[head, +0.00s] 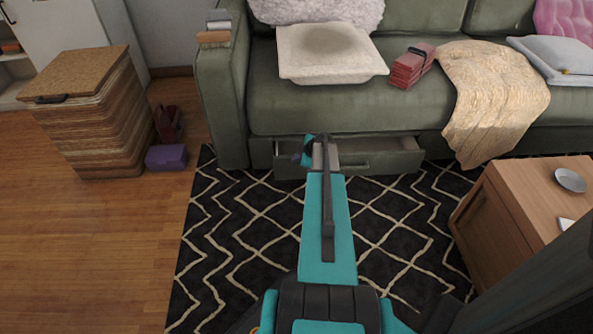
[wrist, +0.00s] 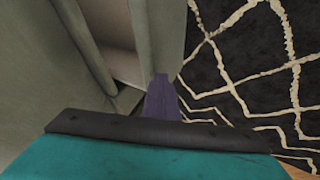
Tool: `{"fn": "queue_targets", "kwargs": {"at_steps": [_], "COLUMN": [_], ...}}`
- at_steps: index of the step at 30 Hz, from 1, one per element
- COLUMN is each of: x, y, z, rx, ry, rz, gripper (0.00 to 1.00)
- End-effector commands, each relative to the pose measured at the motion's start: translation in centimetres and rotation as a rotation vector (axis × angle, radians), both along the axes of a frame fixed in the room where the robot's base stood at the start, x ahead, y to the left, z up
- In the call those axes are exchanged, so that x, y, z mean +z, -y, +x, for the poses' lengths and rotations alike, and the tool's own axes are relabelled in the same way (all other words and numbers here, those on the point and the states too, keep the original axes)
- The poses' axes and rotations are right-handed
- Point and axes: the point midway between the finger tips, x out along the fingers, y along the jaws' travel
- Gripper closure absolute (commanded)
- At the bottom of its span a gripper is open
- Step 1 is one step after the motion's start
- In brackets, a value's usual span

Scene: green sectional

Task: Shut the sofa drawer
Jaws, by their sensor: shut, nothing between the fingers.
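The sofa drawer (head: 385,162) is a green-grey drawer low in the base of the green sofa (head: 310,100). It stands partly open, with a gap showing behind its front. My arm covers its middle and left part in the head view. In the wrist view the drawer front (wrist: 157,38) runs down the upper middle, with the pale drawer inside to its left. My gripper (head: 303,158) is at the left part of the drawer. Its purple fingers (wrist: 162,98) are shut and empty, close to the drawer front's end. I cannot tell whether they touch it.
A black and cream patterned rug (head: 240,240) covers the floor before the sofa. A wooden table (head: 510,210) stands at right. A striped wooden box (head: 90,125) and a purple box (head: 166,158) stand at left. A beige blanket (head: 490,95) hangs over the sofa front, right of the drawer.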

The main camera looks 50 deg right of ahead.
Motion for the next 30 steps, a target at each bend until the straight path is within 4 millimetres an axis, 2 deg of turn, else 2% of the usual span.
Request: {"fn": "queue_targets", "kwargs": {"at_steps": [1, 3, 12, 19, 30], "x": [-0.3, -0.3, -0.1, -0.1, 0.0], "y": [1.0, 1.8, 4.3, 5.0, 5.0], "z": [0.9, 1.7, 4.2, 4.8, 4.8], "rx": [0.0, -0.001, -0.002, -0.002, -0.002], "ry": [0.0, 0.0, 0.0, -0.001, 0.0], "rz": [-0.002, -0.001, -0.001, 0.001, 0.0], "gripper": [1.0, 1.0, 1.0, 1.0, 1.0]}}
